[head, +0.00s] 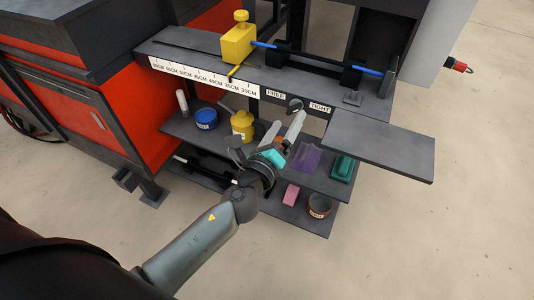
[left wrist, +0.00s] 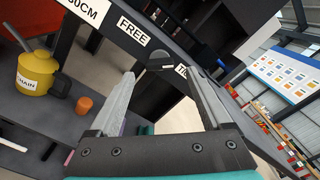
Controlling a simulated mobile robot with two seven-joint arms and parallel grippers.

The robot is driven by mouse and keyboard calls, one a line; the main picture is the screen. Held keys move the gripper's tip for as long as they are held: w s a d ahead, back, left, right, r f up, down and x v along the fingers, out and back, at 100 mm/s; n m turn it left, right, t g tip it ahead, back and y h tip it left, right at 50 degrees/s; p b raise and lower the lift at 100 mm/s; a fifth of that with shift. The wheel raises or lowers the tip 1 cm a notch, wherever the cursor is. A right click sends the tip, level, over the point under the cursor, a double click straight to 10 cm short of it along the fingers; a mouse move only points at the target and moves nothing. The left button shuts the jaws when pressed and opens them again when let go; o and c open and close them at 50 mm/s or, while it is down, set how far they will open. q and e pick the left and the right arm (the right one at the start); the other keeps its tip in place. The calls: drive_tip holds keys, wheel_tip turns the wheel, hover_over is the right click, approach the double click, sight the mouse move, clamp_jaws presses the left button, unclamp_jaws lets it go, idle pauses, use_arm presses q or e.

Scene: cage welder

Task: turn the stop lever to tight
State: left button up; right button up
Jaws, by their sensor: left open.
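The stop lever (head: 295,104) is a small dark knob on the front edge of the upper shelf. It sits between the FREE label (head: 275,94) and the TIGHT label (head: 320,107). My left gripper (head: 286,122) is open just in front of and below it. In the left wrist view the lever (left wrist: 160,62) shows between and beyond the two spread fingertips (left wrist: 159,75), with no clear contact. The right finger partly covers the TIGHT label (left wrist: 182,71); the FREE label (left wrist: 133,31) is clear. Which way the lever points is hard to tell. My right gripper is out of view.
A grey side plate (head: 380,145) juts out right of the lever. A yellow stop block (head: 239,44) and ruler (head: 205,78) are on the upper shelf. Below stand a yellow can (head: 242,123), a blue tin (head: 206,118) and a green item (head: 342,168).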

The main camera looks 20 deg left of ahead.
use_arm(q)
drive_tip(key=s+b, duration=0.2)
drive_tip(key=s, duration=0.9)
drive_tip(key=shift+s+a, duration=0.25)
use_arm(e)
drive_tip(key=shift+w+a+r, duration=0.6)
drive_tip(key=shift+w+r, duration=0.1)
drive_tip(key=shift+r, duration=0.25)
drive_tip(key=shift+w+a+r, duration=0.6)
drive_tip(key=shift+w+r, duration=0.1)
drive_tip(key=shift+r, duration=0.2)
